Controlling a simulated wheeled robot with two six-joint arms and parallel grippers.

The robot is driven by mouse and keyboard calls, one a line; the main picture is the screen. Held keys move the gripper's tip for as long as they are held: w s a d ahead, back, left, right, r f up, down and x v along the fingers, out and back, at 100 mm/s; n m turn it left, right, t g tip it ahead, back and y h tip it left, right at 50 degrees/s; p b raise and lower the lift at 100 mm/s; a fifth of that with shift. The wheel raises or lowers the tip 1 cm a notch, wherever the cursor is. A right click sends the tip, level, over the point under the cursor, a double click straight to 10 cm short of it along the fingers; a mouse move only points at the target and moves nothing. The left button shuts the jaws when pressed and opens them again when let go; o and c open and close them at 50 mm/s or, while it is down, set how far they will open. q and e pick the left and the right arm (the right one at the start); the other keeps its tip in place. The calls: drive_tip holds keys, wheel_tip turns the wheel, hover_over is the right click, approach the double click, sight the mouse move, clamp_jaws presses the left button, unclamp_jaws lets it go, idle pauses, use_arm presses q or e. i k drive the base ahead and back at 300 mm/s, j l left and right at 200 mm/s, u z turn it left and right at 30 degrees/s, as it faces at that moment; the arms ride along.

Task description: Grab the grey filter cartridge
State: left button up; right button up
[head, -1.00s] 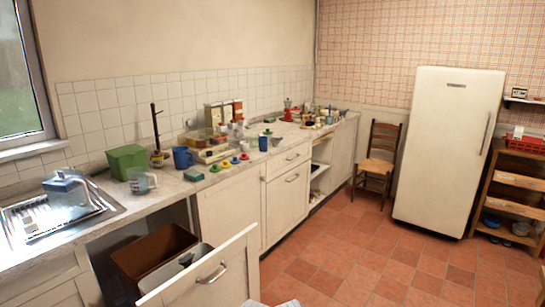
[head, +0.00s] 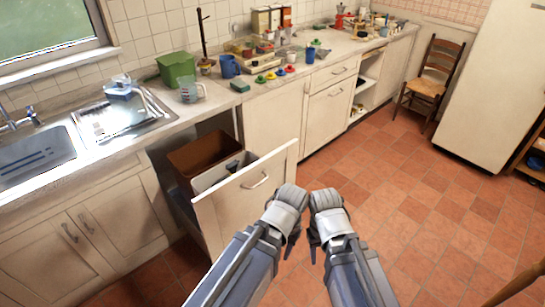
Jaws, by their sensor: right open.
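I cannot make out the grey filter cartridge for certain. A small dark grey object (head: 233,166) shows in the pale bin of the pulled-out cupboard unit, too small to identify. A bluish clear jug-like container (head: 122,89) stands on the metal drainer by the sink. My left gripper (head: 291,243) and right gripper (head: 313,246) are side by side low in the middle, in front of the pulled-out unit and apart from the counter. The right one is open, with nothing seen in it. The left one's fingers are mostly hidden by its wrist.
The pulled-out white front (head: 240,200) with a brown bin (head: 203,155) juts into the room. On the counter are a green box (head: 176,69), measuring jug (head: 190,91), blue mug (head: 229,66) and several small items.

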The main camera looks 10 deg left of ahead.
sight(120, 86)
drive_tip(key=u, duration=1.4)
drive_tip(key=z, duration=0.5)
drive_tip(key=i+j+z, duration=0.1)
drive_tip(key=j+z, duration=1.1)
drive_tip(key=j, duration=0.45)
drive_tip(key=k+j+z, duration=0.1)
drive_tip(key=j, duration=0.4)
drive_tip(key=k+j+z, duration=0.1)
drive_tip(key=j, duration=0.45)
drive_tip(key=k, duration=0.05)
